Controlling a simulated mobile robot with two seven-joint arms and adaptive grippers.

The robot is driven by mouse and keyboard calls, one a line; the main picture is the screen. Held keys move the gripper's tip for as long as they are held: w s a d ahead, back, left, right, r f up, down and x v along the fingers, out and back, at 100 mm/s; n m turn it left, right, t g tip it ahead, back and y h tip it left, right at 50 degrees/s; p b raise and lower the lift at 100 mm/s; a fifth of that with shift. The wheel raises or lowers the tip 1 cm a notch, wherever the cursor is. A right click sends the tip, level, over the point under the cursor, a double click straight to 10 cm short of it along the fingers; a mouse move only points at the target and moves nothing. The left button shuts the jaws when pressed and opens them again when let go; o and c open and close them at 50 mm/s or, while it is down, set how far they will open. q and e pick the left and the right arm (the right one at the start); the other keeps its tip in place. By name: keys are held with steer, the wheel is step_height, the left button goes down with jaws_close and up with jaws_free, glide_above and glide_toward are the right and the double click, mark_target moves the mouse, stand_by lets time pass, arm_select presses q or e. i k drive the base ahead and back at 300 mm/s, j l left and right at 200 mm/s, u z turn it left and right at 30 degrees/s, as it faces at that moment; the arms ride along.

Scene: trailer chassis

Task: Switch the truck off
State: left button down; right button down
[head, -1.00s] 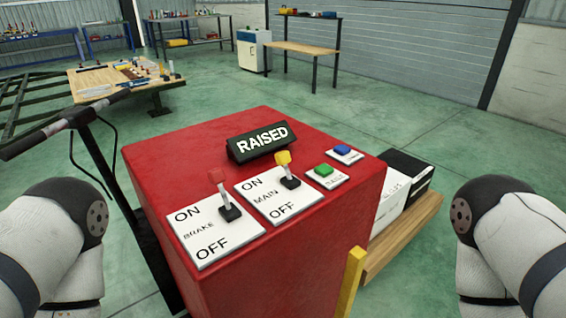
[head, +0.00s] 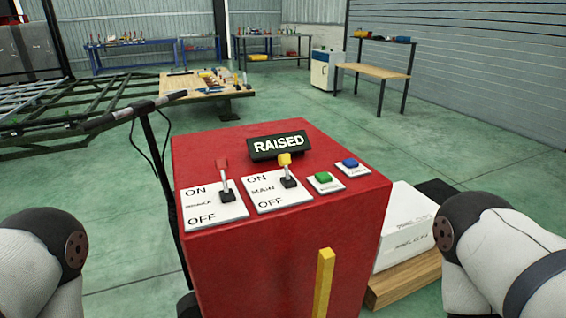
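The truck's red body (head: 290,240) stands in front of me in the head view. On its top are two switch plates marked ON at the far edge and OFF at the near edge. The left lever (head: 224,178) has a red knob, and the MAIN lever (head: 287,170) has a yellow knob. Both levers lean toward the ON side. A dark sign (head: 279,145) reading RAISED stands behind them. A green button (head: 324,178) and a blue button (head: 350,163) sit to the right. Only parts of my arms show at the lower left and right; neither gripper is in view.
A black handlebar (head: 140,110) rises at the truck's left. A white box (head: 408,225) sits on a wooden pallet (head: 405,279) at the right. A yellow post (head: 324,280) stands at the front. Workbenches and a chassis frame (head: 60,115) are farther back, with open green floor between.

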mark_target(284, 160)
steer(key=l+u, duration=0.25)
steer(key=l, duration=0.3)
steer(key=k+l+u, duration=0.1)
steer(key=l+u, duration=0.2)
steer(key=l, duration=0.25)
steer(key=l+u, duration=0.25)
steer(key=l, duration=0.3)
steer(key=l+u, duration=0.25)
steer(key=l, duration=0.35)
steer(key=i+l+u, duration=0.2)
steer(key=l+u, duration=0.25)
steer(key=l, duration=0.2)
steer(key=i+l+u, duration=0.2)
steer(key=l, duration=0.2)
steer(key=k, duration=0.05)
